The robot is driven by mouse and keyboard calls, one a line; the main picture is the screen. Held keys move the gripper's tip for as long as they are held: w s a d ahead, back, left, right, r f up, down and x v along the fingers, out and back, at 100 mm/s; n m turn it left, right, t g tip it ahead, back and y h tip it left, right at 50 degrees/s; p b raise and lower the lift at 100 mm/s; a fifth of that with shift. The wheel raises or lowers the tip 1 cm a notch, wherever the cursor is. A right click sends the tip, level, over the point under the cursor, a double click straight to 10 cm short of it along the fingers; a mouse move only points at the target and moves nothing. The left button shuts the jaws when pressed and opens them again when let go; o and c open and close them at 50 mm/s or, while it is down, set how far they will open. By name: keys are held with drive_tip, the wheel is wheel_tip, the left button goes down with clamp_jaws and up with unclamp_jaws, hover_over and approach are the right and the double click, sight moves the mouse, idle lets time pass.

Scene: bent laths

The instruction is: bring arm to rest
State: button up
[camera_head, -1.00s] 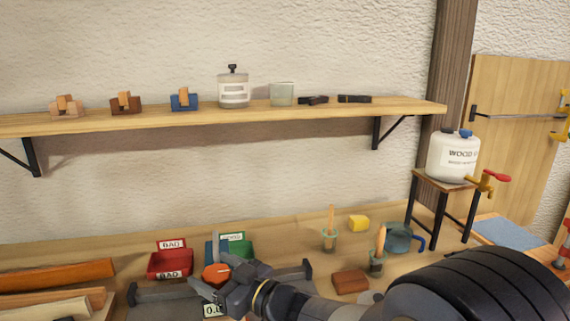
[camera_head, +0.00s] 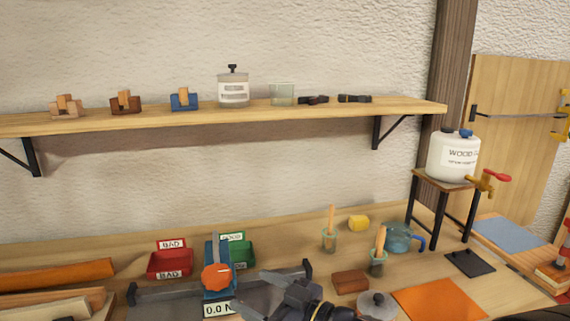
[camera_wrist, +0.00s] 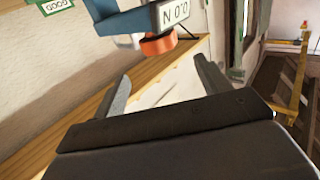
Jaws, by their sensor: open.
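My gripper (camera_head: 262,296) is at the bottom centre of the head view, low in front of the workbench. In the wrist view my gripper (camera_wrist: 165,88) shows its two fingers spread apart with nothing between them. A blue test device (camera_head: 213,254) with an orange knob (camera_head: 216,277) and a display reading 0.0 N (camera_head: 218,309) stands just left of and behind my gripper. In the wrist view the orange knob (camera_wrist: 158,45) and the display (camera_wrist: 173,13) appear beyond the fingers, apart from them.
A red BAD bin (camera_head: 170,263) and a green GOOD bin (camera_head: 240,255) stand behind.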

sight(216, 272)
drive_tip(key=x, duration=1.1)
drive_tip(key=shift+s+a, duration=0.1)
drive_tip(key=shift+f+m+t+b, duration=0.15)
drive_tip(key=shift+m+t+b, duration=0.15)
drive_tip(key=shift+t+b, duration=0.15)
drive_tip(key=shift+s+m+t+h+b, duration=0.1)
drive_tip(key=shift+m+t+h+b, duration=0.35)
drive_tip(key=shift+h, duration=0.15)
drive_tip(key=shift+d+m+t+h+b, duration=0.2)
drive_tip(key=shift+m+t+h+b, duration=0.15)
drive_tip(key=shift+m+t+h, duration=0.2)
drive_tip(key=shift+r+m+t+h, duration=0.25)
drive_tip(key=shift+m+t+h, duration=0.45)
drive_tip(key=shift+t+h, duration=0.2)
drive_tip(key=m+t+h+p, duration=0.2)
drive_tip(key=m+h+p, duration=0.1)
drive_tip(key=p, duration=0.3)
drive_tip(key=shift+r+t+h, duration=0.15)
drive_tip(key=shift+t+h, duration=0.2)
drive_tip(key=shift+h, duration=0.3)
drive_tip(key=shift+h+p, duration=0.3)
drive_tip(key=shift+p, duration=0.2)
